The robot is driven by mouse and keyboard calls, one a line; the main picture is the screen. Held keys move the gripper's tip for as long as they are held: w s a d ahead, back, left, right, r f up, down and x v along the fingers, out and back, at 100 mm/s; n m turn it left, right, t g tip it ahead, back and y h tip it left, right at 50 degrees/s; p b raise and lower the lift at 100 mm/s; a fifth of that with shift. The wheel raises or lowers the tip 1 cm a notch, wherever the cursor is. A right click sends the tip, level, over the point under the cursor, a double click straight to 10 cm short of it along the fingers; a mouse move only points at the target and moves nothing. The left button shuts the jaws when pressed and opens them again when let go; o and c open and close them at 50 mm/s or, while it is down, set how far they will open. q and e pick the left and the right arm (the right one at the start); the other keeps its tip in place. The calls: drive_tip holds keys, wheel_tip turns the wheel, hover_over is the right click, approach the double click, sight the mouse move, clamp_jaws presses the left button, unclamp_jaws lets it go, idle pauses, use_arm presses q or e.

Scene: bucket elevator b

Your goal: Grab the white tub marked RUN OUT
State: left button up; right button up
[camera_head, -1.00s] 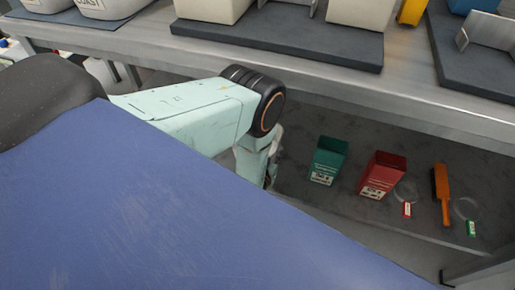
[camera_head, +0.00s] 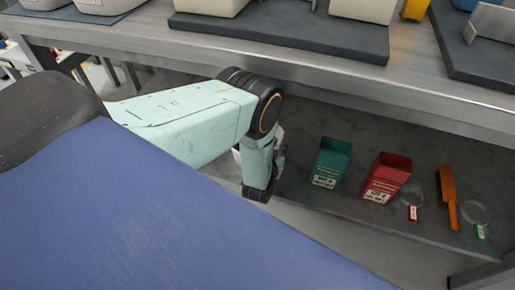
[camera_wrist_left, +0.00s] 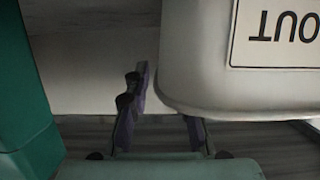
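A white tub (camera_wrist_left: 205,55) fills the upper right of the left wrist view. Its label shows the upside-down letters OUT; the rest of the label is cut off. My left gripper (camera_wrist_left: 162,122) is open there. One dark finger stands left of the tub, and the other is partly hidden by the tub's lower edge. I cannot tell whether either touches it. In the head view my left gripper (camera_head: 258,190) points down over the lower shelf, left of the green box, and the arm largely hides the tub. My right gripper is not in view.
The lower shelf (camera_head: 310,205) holds a green box (camera_head: 331,163), a red box (camera_head: 387,178), an orange-handled brush (camera_head: 448,195) and clear round items with tags. The bench edge (camera_head: 300,72) overhangs it. The green box's wall is close in the wrist view (camera_wrist_left: 25,100).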

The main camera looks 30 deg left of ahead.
use_arm(q)
clamp_jaws()
idle(0.7)
